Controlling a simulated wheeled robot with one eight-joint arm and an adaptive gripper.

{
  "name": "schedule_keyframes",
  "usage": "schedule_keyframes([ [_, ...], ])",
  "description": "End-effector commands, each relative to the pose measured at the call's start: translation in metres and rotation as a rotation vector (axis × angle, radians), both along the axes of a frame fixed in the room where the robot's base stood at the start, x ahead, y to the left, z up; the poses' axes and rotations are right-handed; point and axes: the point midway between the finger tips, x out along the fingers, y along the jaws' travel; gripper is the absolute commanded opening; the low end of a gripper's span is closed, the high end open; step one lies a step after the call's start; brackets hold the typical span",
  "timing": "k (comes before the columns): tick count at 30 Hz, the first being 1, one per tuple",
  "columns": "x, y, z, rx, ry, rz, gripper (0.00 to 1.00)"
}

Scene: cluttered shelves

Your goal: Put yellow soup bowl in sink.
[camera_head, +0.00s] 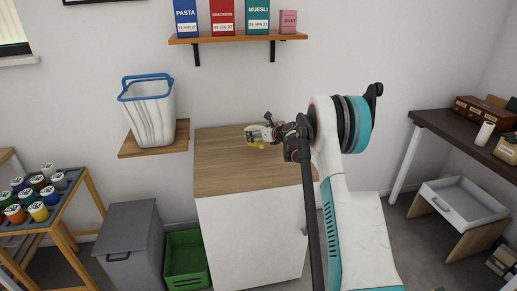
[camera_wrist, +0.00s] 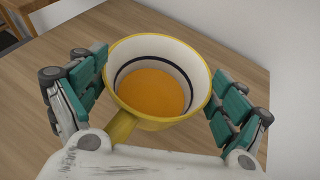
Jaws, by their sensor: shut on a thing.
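The yellow soup bowl (camera_wrist: 183,120) has a white inner wall with a dark ring, an orange bottom or filling, and a short yellow handle pointing toward my wrist. My gripper (camera_wrist: 158,95) is shut on the bowl, with teal finger pads on its left and right sides. In the head view my gripper (camera_head: 262,133) is over the wooden top of the white cabinet, and only small yellow parts of the bowl (camera_head: 261,145) show. I cannot tell whether the bowl touches the top. No sink shows in either view.
The white cabinet's wooden top (camera_head: 225,170) is otherwise bare. A wall shelf (camera_head: 235,38) with food boxes hangs above. A white basket (camera_head: 150,110) stands on a small shelf to the left. A grey bin (camera_head: 130,245) and green crate (camera_head: 185,262) stand beside the cabinet. A dark table (camera_head: 455,125) is at right.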

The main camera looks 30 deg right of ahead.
Motion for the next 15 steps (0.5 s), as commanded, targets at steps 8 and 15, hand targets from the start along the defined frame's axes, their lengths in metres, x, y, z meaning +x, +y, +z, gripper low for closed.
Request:
schedule_keyframes([
  [8, 0.000, 0.000, -0.022, 0.000, 0.000, 0.000, 0.57],
  [15, 0.000, 0.000, -0.052, 0.000, 0.000, 0.000, 0.57],
])
